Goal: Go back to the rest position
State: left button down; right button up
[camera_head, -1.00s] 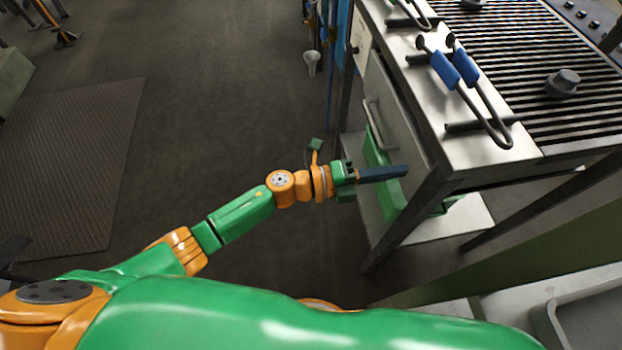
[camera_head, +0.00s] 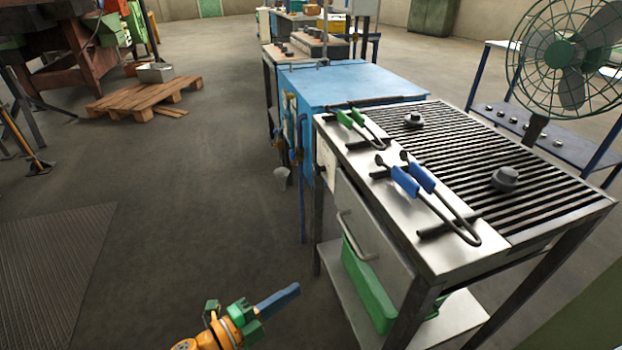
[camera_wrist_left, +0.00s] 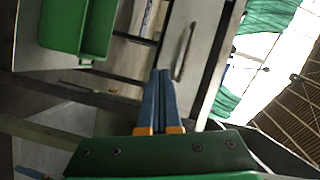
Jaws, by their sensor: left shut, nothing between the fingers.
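My left gripper (camera_head: 278,300) is at the bottom of the head view, left of the metal grill table (camera_head: 430,237), with its blue fingers pointing up and right. In the left wrist view its two blue fingers (camera_wrist_left: 160,82) lie side by side, shut with nothing between them. The gripper is apart from the table. The right gripper shows in neither view.
The table holds blue-handled tongs (camera_head: 414,181), green-handled tongs (camera_head: 352,117) and dark round pieces (camera_head: 506,179). A green bin (camera_head: 366,288) sits on its lower shelf. A blue cabinet (camera_head: 340,86) stands behind. A fan (camera_head: 572,55) is at right.

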pick_arm(q)
jog(key=s+a+f+n+g+y, duration=0.1)
jog(key=s+a+f+n+y, duration=0.3)
jog(key=f, duration=0.3)
jog(key=s+a+f+n+y, duration=0.1)
jog(key=a+f+n+y, duration=0.3)
jog(key=f, duration=0.4)
jog(key=s+a+f+n+g+y, duration=0.1)
jog(key=s+a+f+n+y, duration=0.25)
jog(key=f+n, duration=0.3)
jog(key=s+a+f+n+g+y, duration=0.1)
jog(key=s+a+f+n+g, duration=0.25)
jog(key=s+f, duration=0.55)
jog(key=s+d+f+n+g, duration=0.1)
jog(key=s+n+g, duration=0.1)
jog(key=s, duration=0.6)
jog(key=s+f+n+g, duration=0.2)
jog(key=s+g, duration=0.1)
jog(key=s, duration=0.6)
notch_tip(320, 180, up, 16)
jog(key=w+p, duration=0.1)
jog(key=p, duration=1.5)
jog(key=shift+r+t+y, duration=0.25)
jog(key=shift+t+y, duration=0.1)
jog(key=shift+y, duration=0.1)
jog(key=shift+w, duration=0.15)
